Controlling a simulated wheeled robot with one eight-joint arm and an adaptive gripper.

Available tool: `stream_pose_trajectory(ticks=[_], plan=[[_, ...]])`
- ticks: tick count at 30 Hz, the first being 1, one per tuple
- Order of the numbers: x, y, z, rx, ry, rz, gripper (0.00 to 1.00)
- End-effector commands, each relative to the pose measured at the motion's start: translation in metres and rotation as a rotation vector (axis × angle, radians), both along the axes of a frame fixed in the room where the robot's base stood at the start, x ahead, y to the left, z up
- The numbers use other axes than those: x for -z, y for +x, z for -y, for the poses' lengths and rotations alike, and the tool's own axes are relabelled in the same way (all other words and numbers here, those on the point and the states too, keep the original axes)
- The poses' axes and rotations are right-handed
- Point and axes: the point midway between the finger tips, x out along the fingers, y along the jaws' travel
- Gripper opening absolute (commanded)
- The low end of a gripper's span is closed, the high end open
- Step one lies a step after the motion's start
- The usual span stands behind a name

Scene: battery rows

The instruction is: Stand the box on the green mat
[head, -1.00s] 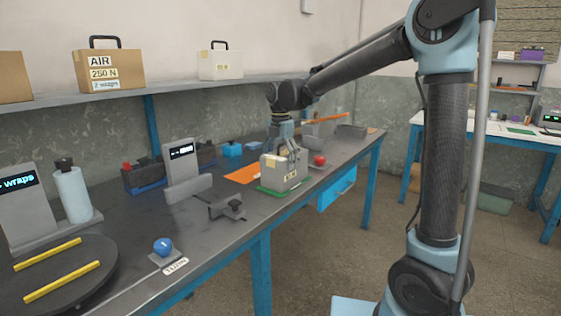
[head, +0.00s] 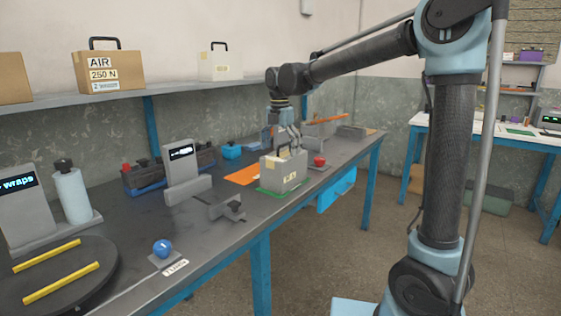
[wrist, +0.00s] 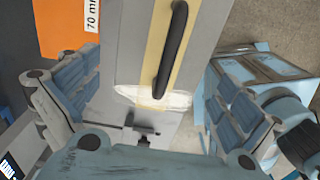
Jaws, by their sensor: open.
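The grey box (head: 288,172) with tan tape and a dark handle stands upright on the green mat (head: 272,192). The mat shows only along its edges around the box's foot. My gripper (head: 287,138) is open and empty just above the box. In the wrist view the box's top (wrist: 200,50) with its black handle lies between the two spread finger pads of my gripper (wrist: 155,100). The pads appear apart from the box.
An orange mat (head: 243,175) lies to the left of the box, and a red button (head: 319,160) is on its right. A dark clamp-like fixture (head: 228,209) and a blue ball on a base (head: 163,248) stand nearer. The shelf (head: 140,93) runs along the wall.

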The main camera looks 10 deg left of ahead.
Motion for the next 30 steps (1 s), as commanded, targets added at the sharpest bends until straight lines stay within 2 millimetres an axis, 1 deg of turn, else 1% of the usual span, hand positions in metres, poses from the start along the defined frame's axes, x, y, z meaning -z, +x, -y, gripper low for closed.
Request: stream_pose_trajectory(ticks=[1,6,12,17,21,23,26,29,30], plan=[[-0.011,0.000,0.000,0.000,0.000,0.000,1.00],[-0.041,0.000,0.000,0.000,0.000,0.000,1.00],[-0.064,0.000,0.000,0.000,0.000,0.000,1.00],[-0.072,0.000,0.000,0.000,0.000,0.000,1.00],[-0.073,0.000,0.000,0.001,0.000,0.000,1.00],[-0.072,0.000,0.004,0.014,0.001,0.000,1.00],[-0.071,0.001,0.023,0.086,0.004,0.004,1.00],[-0.067,0.001,0.058,0.231,0.012,0.010,1.00],[-0.064,0.000,0.076,0.305,0.016,0.014,1.00]])
